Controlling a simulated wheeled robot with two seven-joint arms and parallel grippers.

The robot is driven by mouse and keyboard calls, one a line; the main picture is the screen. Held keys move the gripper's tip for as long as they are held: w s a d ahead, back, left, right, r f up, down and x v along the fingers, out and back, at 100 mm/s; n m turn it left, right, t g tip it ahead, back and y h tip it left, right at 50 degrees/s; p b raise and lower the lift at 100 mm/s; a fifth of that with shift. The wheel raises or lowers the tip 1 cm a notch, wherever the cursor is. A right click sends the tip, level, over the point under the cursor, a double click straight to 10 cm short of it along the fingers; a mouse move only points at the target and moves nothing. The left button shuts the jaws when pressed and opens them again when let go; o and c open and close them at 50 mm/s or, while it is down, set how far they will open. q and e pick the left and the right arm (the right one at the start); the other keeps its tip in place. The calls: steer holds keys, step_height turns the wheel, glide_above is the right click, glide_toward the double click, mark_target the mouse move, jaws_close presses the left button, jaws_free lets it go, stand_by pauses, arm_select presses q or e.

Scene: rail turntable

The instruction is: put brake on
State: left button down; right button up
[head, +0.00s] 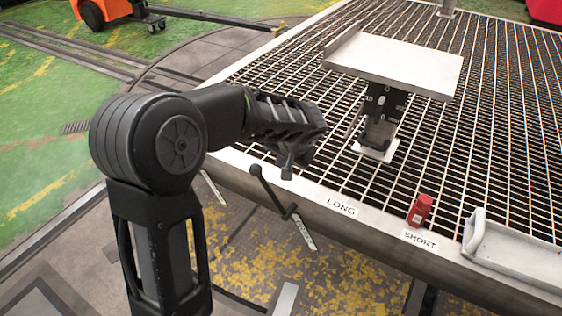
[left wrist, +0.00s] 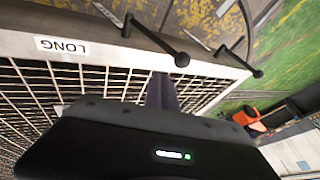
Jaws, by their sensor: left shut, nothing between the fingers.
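A black lever with a ball knob (head: 255,171) is mounted on the front-left edge of the turntable deck, left of the LONG label. A tilted white label (head: 304,232) hangs beside it, too small to read. In the left wrist view this lever (left wrist: 155,40) shows near LONG, and a second ball-ended lever (left wrist: 240,62) shows farther along the edge. I cannot tell which is the brake. My left gripper (head: 287,172) is shut and empty, above the deck edge, just right of and apart from the near knob. Its fingers show in the left wrist view (left wrist: 162,92). My right gripper is out of view.
A white-topped stand (head: 395,65) rises from the grating (head: 490,130). A red object (head: 420,210) sits by the SHORT label, with a pale tray (head: 475,235) to its right. An orange vehicle (head: 110,10) stands far back left.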

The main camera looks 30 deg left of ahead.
arm_select(q)
steer(key=a+f+b, duration=0.1)
steer(key=a+f, duration=0.1)
steer(key=w+a+f+b, duration=0.1)
steer(key=a+f, duration=0.1)
steer(key=w+a+f+b, duration=0.1)
steer(key=a+f, duration=0.1)
steer(key=f, duration=0.1)
steer(key=shift+a+f, duration=0.1)
steer(key=shift+a, duration=0.2)
steer(key=shift+s, duration=0.1)
